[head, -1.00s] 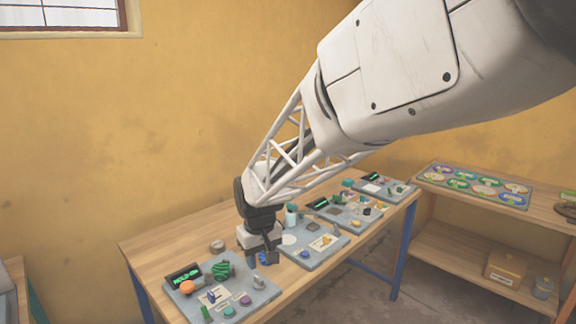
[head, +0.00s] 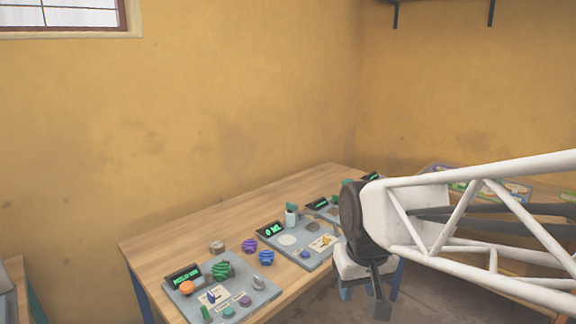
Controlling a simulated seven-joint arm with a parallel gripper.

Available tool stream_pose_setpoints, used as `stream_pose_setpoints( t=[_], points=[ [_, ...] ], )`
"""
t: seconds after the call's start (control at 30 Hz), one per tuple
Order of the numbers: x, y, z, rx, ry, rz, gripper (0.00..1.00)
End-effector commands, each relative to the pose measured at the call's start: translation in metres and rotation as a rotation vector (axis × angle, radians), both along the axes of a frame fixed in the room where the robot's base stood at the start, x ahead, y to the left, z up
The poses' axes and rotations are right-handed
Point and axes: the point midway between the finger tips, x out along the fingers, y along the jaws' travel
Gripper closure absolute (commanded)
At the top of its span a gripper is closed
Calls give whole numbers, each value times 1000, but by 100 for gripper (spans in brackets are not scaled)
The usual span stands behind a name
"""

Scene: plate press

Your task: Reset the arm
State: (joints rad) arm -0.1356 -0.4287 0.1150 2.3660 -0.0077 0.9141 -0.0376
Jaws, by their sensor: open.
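My gripper (head: 362,294) is at the lower right of the head view, in front of the table's right part and away from the panels. Its fingers point down, apart, with nothing seen between them. My white lattice arm reaches in from the right edge and hides the right end of the table. The wooden table (head: 185,240) carries several grey control panels. The nearest panel (head: 262,300) has a green-lit display, an orange knob (head: 187,287) and a green ribbed piece (head: 222,270).
A second panel (head: 318,262) with a display stands further along the table. A purple ribbed piece (head: 249,245), a blue one (head: 266,257) and a brown round piece (head: 217,247) lie between panels. A shelf with a board of discs (head: 440,174) is partly hidden behind my arm.

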Motion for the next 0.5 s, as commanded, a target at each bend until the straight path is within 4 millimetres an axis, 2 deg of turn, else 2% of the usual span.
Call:
stream_pose_setpoints(
  t=[0.3,0.5],
  points=[
    [-66,-39,-1,8,-37,-119,60],
    [-97,-53,-5,11,-51,-174,60]
  ],
)
